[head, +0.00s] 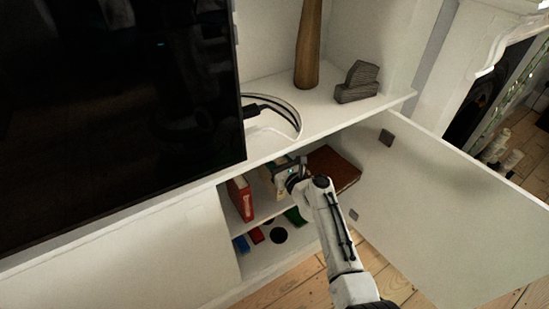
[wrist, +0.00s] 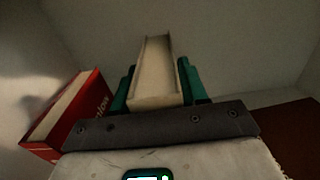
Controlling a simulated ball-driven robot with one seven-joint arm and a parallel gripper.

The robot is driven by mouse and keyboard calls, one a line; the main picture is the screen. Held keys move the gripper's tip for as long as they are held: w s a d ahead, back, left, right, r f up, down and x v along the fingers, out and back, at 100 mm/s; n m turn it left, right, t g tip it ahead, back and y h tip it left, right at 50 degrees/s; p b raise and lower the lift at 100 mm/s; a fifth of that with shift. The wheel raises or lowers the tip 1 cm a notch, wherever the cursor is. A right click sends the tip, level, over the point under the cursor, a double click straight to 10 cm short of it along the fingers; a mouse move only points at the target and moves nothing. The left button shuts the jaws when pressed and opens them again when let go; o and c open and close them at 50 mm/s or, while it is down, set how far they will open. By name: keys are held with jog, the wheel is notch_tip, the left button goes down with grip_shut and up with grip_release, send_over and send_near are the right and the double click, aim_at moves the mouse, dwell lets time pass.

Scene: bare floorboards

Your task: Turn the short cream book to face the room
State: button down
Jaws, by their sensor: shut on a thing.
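The short cream book (wrist: 155,75) stands between my gripper's two teal finger pads (wrist: 156,88) in the wrist view. A pale recessed face between two raised edges shows, like pages between covers; I cannot see a titled spine. My gripper is shut on the book inside the open cabinet. In the head view, my gripper (head: 290,175) reaches onto the upper inner shelf, and the cream book (head: 269,180) is partly hidden by it. I cannot tell whether the book is lifted off the shelf.
A red book (head: 241,198) stands left of the cream one, leaning in the wrist view (wrist: 70,115). A brown book (head: 335,168) is to the right. The open cabinet door (head: 440,200) flanks my arm on the right. Small coloured items (head: 255,235) sit on the lower level.

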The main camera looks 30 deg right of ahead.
jog(key=c, duration=0.5)
grip_release()
jog(key=s+p, duration=0.2)
jog(key=s, duration=0.8)
jog(key=shift+s, duration=0.4)
jog(key=s+a+n+g+y+p, duration=0.25)
jog(key=s+a+n+g, duration=0.25)
jog(key=s+n, duration=0.5)
jog(key=s+a+n+g+y+p, duration=0.1)
jog(key=s+a+n+g+y, duration=0.4)
jog(key=n, duration=0.9)
jog(key=s+d+r+n+g+h, duration=0.1)
jog(key=s+n+g+h, duration=0.1)
jog(key=s+n, duration=0.2)
jog(key=s+d+r+n+g+h+p, duration=0.1)
jog(key=s+d+r+n+g+h, duration=0.1)
jog(key=s, duration=0.6)
jog(key=s+d+r+n+g+h+p, duration=0.1)
jog(key=s+n+g+h, duration=0.2)
jog(key=s+n, duration=0.2)
jog(key=shift+s+d+r+n+h, duration=0.1)
jog(key=shift+s+r+n+h, duration=0.1)
jog(key=shift+s, duration=0.35)
jog(key=shift+s+d+r+n+h, duration=0.1)
jog(key=shift+s+h, duration=0.05)
jog(key=shift+s, duration=0.4)
